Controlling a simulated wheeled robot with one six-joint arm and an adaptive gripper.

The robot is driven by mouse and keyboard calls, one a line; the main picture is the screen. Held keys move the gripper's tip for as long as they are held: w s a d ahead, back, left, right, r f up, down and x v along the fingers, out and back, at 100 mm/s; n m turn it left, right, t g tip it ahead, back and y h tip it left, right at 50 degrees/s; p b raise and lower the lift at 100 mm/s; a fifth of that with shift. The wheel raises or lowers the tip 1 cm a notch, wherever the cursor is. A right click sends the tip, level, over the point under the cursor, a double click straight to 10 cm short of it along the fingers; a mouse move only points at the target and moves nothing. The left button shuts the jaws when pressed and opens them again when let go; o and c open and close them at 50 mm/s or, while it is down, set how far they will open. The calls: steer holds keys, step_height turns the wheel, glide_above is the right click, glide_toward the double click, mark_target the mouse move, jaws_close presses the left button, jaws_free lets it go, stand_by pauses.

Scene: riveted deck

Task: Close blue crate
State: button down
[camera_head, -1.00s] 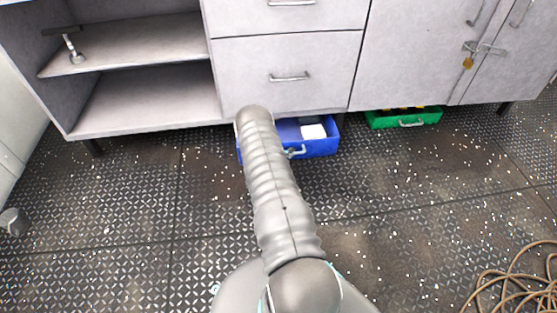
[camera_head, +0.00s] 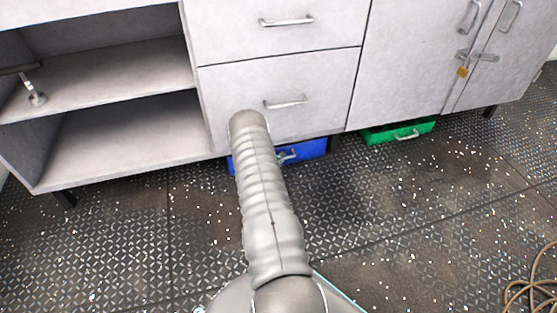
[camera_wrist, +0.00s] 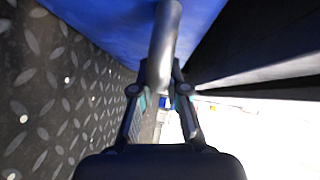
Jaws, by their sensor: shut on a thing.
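The blue crate (camera_head: 305,154) sits on the floor under the grey cabinet's drawers. In the head view only its front part shows past the cabinet's lower edge, with a light handle (camera_head: 288,155) on its front. In the wrist view my gripper (camera_wrist: 161,88) is shut on the crate's metal handle (camera_wrist: 165,45). The blue crate face (camera_wrist: 105,25) fills the top of that view.
A green crate (camera_head: 399,132) with a handle sits under the cabinet to the right. The grey cabinet (camera_head: 290,90) stands above both crates. A coiled brown cable (camera_head: 530,285) lies on the floor at the lower right. The floor in front is otherwise clear.

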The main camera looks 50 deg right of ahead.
steer(key=shift+w+d+r, duration=0.1)
steer(key=shift+w, duration=0.05)
steer(key=c, duration=1.2)
jaws_free()
steer(key=shift+a, duration=0.2)
steer(key=v, duration=1.2)
steer(key=shift+d, duration=0.1)
